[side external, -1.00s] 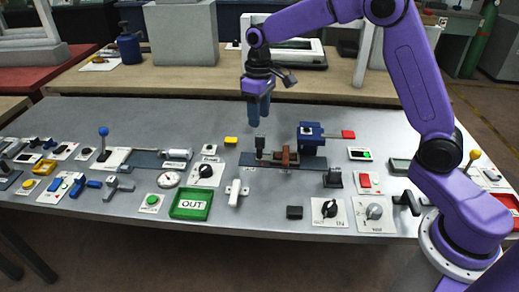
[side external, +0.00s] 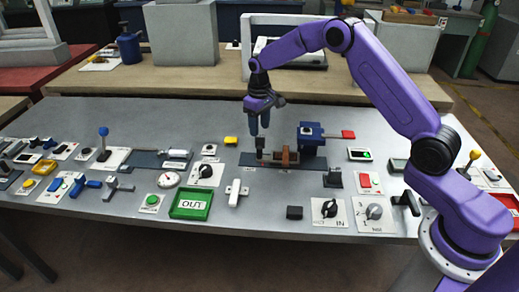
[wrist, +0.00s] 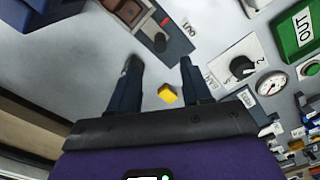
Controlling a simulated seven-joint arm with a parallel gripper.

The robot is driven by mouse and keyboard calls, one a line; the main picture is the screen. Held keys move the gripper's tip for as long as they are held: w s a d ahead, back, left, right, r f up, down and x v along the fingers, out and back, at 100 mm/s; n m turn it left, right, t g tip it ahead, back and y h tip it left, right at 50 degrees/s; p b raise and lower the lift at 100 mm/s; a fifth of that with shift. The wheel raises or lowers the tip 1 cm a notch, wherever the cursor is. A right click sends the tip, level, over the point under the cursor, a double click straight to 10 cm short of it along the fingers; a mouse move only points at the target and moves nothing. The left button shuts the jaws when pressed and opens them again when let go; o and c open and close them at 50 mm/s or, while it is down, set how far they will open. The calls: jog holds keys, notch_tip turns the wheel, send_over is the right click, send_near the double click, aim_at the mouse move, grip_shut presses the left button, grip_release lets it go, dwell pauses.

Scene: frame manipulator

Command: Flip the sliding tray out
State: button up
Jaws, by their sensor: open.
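The sliding tray appears to be the brown carriage (side external: 287,158) on a dark base plate (side external: 312,163) in the middle of the table. In the wrist view the brown carriage (wrist: 132,12) sits near the top, and a dark knob (wrist: 160,42) stands toward the end marked OUT (wrist: 210,27). My gripper (side external: 259,132) is open and empty, pointing down above the left end of the plate. In the wrist view my gripper (wrist: 160,62) has its fingers apart, with the knob beyond the tips. In the side view the fingers are close to the knob; contact cannot be told.
A yellow block (side external: 230,140) lies left of the plate. A blue vise-like block (side external: 311,133) with a red handle stands behind its right end. A dial switch (side external: 206,171), a white lever (side external: 236,192) and a green OUT tray (side external: 190,203) are to the left and front.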

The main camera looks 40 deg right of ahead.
aim_at(259, 157)
notch_tip(259, 157, down, 10)
dwell(0.4)
jog(key=shift+c, duration=0.4)
grip_shut()
